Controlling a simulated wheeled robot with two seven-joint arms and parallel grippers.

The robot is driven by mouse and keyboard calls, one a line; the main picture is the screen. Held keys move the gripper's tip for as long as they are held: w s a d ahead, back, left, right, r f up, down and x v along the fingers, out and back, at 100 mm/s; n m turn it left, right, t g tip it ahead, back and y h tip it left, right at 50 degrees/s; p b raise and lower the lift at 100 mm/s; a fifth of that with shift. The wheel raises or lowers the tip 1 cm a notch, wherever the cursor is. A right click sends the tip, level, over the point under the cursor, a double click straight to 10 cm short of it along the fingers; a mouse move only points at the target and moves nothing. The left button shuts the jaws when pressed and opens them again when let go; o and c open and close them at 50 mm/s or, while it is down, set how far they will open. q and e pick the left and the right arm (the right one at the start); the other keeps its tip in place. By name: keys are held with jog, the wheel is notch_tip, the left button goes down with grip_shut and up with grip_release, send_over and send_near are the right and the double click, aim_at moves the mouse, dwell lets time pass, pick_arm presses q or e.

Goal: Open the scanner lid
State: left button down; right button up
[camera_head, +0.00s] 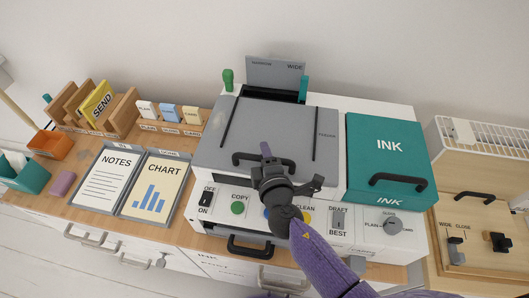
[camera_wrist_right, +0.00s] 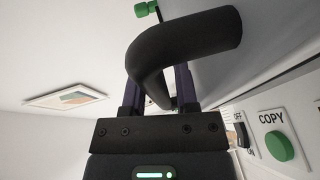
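The scanner lid (camera_head: 220,150) is a grey panel lying flat and closed on top of the white machine. Its black handle (camera_head: 241,158) runs along the lid's front edge and is partly covered by my right gripper (camera_head: 267,155). In the right wrist view the curved black handle (camera_wrist_right: 190,38) fills the upper middle, and part of it passes between the two fingers of the right gripper (camera_wrist_right: 160,85). The fingers stand apart around it; whether both press on it I cannot tell. My left gripper is not in view.
A teal INK cover (camera_head: 385,150) with a black handle adjoins the lid on the right. The front panel has a green COPY button (camera_head: 238,207), switches and a knob (camera_head: 392,226). A black drawer handle (camera_head: 248,248) sits below. A grey WIDE feeder (camera_head: 275,72) stands behind.

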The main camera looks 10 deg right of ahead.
jog(key=shift+w, duration=0.3)
grip_shut()
dwell(1.3)
